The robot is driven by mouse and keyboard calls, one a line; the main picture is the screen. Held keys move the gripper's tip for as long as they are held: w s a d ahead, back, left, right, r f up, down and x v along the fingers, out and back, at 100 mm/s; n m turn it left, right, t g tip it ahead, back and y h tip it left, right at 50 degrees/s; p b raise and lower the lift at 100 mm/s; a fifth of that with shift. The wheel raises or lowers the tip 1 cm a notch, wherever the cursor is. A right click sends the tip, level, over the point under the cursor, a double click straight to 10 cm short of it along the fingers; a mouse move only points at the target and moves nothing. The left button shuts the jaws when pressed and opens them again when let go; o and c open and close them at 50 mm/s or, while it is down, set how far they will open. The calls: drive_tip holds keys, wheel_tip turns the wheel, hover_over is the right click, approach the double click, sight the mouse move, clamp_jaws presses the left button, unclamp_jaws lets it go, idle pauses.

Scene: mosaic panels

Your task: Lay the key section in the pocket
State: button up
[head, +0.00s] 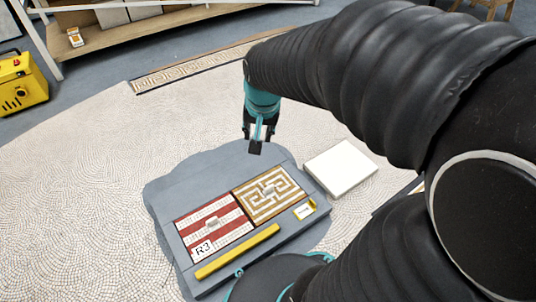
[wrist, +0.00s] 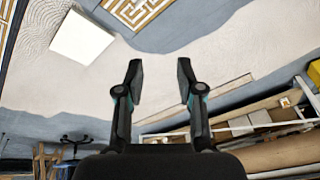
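A square panel with a tan and white key pattern (head: 269,193) lies in the right half of a grey tray (head: 228,262), with a small grey grip at its middle. Its edge also shows at the top of the wrist view (wrist: 136,11). A red and white striped panel (head: 232,229) marked R3 lies beside it. My gripper (head: 256,146) hangs above the floor behind the tray, apart from the panels. In the wrist view its two fingers (wrist: 159,68) are spread with nothing between them. I cannot make out an empty pocket.
A yellow bar (head: 238,252) runs along the tray's front. A white slab (head: 340,169) lies right of the tray. A key-pattern border strip (head: 198,68) crosses the floor behind. A yellow machine (head: 20,84) and a wooden shelf (head: 130,32) stand farther back. The pebbled floor left is clear.

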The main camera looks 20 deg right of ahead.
drive_tip(key=s+a+r+n+t, duration=0.1)
drive_tip(key=s+r+n, duration=0.1)
drive_tip(key=s, duration=0.5)
drive_tip(key=s+a+r+n+t, duration=0.1)
drive_tip(key=s+r+n, duration=0.2)
drive_tip(key=s, duration=0.3)
drive_tip(key=shift+s+a+r, duration=0.25)
drive_tip(key=shift+s+a, duration=0.15)
drive_tip(key=shift+r, duration=0.1)
wheel_tip(320, 180, up, 7)
drive_tip(key=p, duration=0.7)
